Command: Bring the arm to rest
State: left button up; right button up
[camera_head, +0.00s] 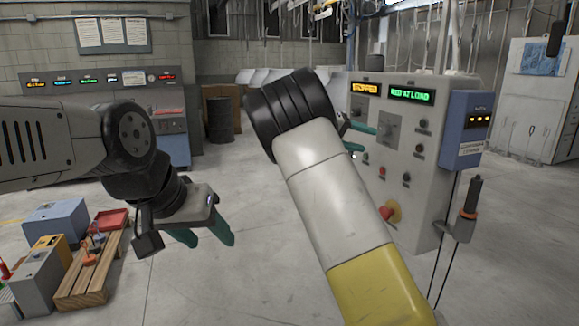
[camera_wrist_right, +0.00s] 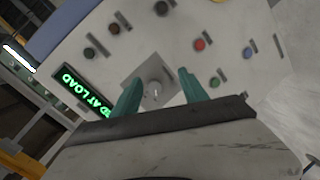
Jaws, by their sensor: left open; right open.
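My left gripper (camera_head: 209,240) hangs at the left of the head view, its teal fingers apart and pointing down, with nothing between them. My right arm crosses the middle of the head view. My right gripper (camera_head: 358,138) is partly hidden behind its own wrist, with its teal fingers toward the grey control cabinet (camera_head: 405,165). In the right wrist view the right gripper (camera_wrist_right: 158,88) is open. I cannot tell whether the fingers touch the knob.
A wooden pallet (camera_head: 92,272) with small items lies at lower left. The middle floor is clear.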

jog(key=s+d+f+g+y, duration=0.1)
jog(key=s+d+f+y, duration=0.25)
jog(key=s, duration=0.35)
jog(key=s+d+f+g+y, duration=0.1)
jog(key=s+d+f+y, duration=0.1)
jog(key=s+f+y, duration=0.4)
jog(key=s+a+r+n+t+y, duration=0.1)
jog(key=s+a, duration=0.5)
jog(key=s, duration=0.6)
jog(key=s+a+r+n+t+y, duration=0.1)
jog(key=s+a+t+y, duration=0.2)
jog(key=s, duration=1)
jog(key=a+y, duration=0.3)
jog(key=a, duration=0.1)
jog(key=shift+s+r+n, duration=0.2)
jog(key=shift+r+n, duration=0.1)
jog(key=shift+r, duration=0.05)
jog(key=shift+c, duration=0.4)
